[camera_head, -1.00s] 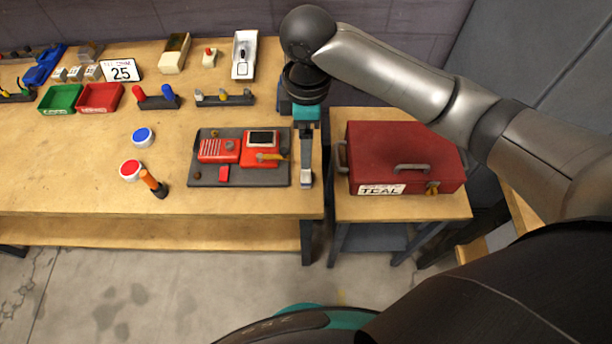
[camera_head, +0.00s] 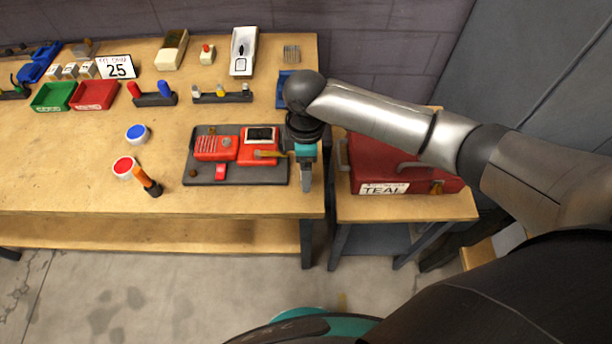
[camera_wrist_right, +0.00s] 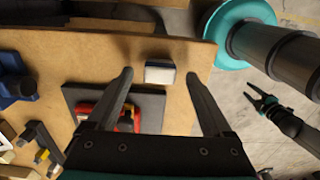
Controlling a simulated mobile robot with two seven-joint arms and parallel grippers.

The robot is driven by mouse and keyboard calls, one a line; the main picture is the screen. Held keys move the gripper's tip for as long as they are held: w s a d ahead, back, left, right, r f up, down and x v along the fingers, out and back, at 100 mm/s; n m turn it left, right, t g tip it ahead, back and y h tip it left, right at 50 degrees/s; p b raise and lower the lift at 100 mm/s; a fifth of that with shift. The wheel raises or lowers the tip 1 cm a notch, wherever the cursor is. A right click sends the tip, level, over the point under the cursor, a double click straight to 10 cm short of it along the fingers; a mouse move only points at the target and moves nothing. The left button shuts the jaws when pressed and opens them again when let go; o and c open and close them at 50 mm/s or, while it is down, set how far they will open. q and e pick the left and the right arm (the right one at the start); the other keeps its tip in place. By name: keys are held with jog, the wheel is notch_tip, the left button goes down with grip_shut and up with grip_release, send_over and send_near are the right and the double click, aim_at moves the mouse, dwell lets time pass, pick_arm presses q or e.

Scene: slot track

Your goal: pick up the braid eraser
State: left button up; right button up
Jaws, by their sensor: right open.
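A small block with a white top and dark blue ends, which I take for the braid eraser (camera_wrist_right: 160,72), lies flat on the workbench (camera_wrist_right: 184,100) near its edge in the right wrist view. My right gripper (camera_wrist_right: 156,73) is open. Its two fingers stand apart on either side of the block, which touches neither finger. In the head view my right gripper (camera_head: 306,187) points down by the workbench's right edge and hides the block. My left gripper (camera_wrist_right: 251,91) shows small in the right wrist view, open and empty above the floor.
A dark board (camera_head: 236,182) with red devices lies just left of my right gripper. A red toolbox (camera_head: 421,175) stands on a side table at the right. A red button (camera_head: 125,167), a blue button (camera_head: 137,134) and an orange-handled tool (camera_head: 146,181) lie further left.

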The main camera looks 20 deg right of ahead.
notch_tip(320, 180, down, 2)
jog(key=shift+f, duration=0.15)
grip_shut()
dwell(0.7)
